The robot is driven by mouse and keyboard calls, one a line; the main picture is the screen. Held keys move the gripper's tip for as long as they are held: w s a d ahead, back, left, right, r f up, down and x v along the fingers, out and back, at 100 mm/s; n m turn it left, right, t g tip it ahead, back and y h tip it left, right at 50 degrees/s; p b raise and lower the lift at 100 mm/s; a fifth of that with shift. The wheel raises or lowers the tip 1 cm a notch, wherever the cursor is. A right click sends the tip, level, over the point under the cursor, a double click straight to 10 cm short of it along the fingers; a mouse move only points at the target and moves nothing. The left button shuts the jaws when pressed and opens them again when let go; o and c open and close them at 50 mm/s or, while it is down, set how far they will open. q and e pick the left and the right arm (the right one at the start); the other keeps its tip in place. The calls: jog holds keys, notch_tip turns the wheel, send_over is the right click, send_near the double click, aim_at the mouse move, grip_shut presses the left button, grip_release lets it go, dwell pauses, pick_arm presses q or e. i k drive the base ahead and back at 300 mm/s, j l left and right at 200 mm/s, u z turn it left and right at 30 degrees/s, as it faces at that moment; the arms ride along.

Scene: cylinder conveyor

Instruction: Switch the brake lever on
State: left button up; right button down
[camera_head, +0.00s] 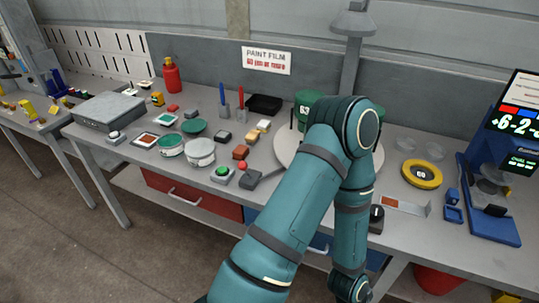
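A small dark grey box (250,180) with a red ball knob (242,166) stands near the front edge of the bench, left of the round plate; it looks like the brake lever. The knob is at the box's upper left. The lever is too small to tell its setting. One of my teal arms rises from the bottom middle, bends at the elbow over the round plate and comes down in front of the bench, right of the box. Neither gripper shows in the head view. The arm covers part of the bench right of the box.
A green push button (222,172) sits just left of the box. A pale round plate (286,150) carries a green cylinder (308,105), partly behind my arm. Tins, coloured blocks and a red bottle (171,75) crowd the left. A blue stand (487,215) is at right.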

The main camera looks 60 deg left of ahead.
aim_at(243, 166)
jog(key=u, duration=2.05)
